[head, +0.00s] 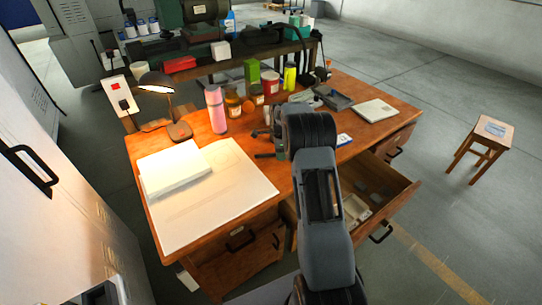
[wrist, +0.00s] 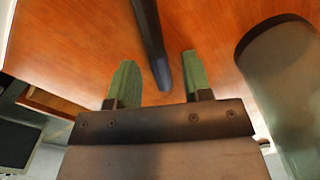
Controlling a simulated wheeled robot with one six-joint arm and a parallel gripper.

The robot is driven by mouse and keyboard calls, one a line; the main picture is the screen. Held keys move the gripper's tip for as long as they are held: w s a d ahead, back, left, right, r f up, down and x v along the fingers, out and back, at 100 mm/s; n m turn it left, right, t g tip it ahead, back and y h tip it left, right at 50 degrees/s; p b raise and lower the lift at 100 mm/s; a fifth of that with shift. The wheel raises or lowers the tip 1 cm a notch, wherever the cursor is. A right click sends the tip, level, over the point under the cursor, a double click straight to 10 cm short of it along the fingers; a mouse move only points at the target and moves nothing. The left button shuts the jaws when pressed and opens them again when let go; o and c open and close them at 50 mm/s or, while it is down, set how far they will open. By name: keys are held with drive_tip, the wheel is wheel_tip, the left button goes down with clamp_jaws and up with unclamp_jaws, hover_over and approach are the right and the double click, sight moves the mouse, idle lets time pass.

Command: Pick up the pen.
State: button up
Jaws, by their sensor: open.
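A long dark stick-like thing, which looks like the pen (wrist: 148,40), shows in the wrist view over the brown wooden desk top. It runs from the top edge down between the fingers of my gripper (wrist: 159,60). The two green fingers are apart, one on each side of it, with gaps showing. I cannot tell its exact height relative to the fingertips. In the head view my arm hides most of my gripper, and I cannot make out the pen on the desk (head: 285,205).
A large dark rounded object (wrist: 282,75) stands close to the right finger. The desk holds a lamp (head: 157,82), a pink bottle (head: 216,110), papers (head: 220,190), jars and a flat pale item (head: 375,110). A drawer (head: 395,199) stands open at the front right.

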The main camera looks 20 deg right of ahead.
drive_tip(key=shift+c, duration=0.2)
clamp_jaws()
drive_tip(key=shift+r, duration=0.1)
